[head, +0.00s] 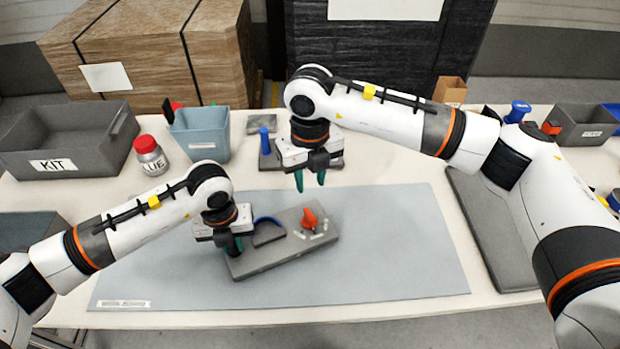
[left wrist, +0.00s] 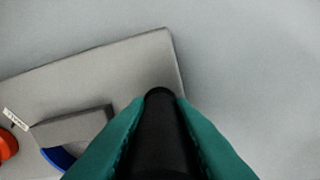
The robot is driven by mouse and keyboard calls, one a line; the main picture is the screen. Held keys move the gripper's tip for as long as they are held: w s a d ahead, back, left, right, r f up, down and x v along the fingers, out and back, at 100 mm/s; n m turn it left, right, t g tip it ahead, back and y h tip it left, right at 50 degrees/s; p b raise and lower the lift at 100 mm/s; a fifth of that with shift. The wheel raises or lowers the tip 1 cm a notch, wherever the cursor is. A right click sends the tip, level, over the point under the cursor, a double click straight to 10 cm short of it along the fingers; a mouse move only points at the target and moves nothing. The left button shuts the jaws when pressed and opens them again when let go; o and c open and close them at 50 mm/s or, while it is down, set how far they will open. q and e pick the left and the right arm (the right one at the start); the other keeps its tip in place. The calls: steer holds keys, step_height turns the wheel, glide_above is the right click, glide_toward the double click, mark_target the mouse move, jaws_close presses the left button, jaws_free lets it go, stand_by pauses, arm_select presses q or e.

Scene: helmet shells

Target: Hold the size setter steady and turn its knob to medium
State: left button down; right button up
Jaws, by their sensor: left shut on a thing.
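The size setter (head: 275,258) is a grey plate lying at an angle on the mat, with a raised block and blue arc near its middle. Its orange-red knob (head: 310,219) stands on the right part, beside a pale scale strip whose marks are too small to read. My left gripper (head: 235,247) is shut on a black upright post (left wrist: 165,130) at the plate's left end. The left wrist view shows the teal fingers on both sides of this post. My right gripper (head: 310,181) hangs open and empty above and behind the knob, its teal fingers apart.
A grey-blue mat (head: 400,260) covers the table's middle and is clear right of the setter. A dark grey pad (head: 490,225) lies at the right.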

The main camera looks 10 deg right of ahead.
arm_select(q)
steer(key=c, duration=1.2)
jaws_free()
step_height(320, 180, up, 12)
steer(key=shift+f, duration=0.15)
step_height(320, 180, up, 7)
steer(key=p, duration=0.4)
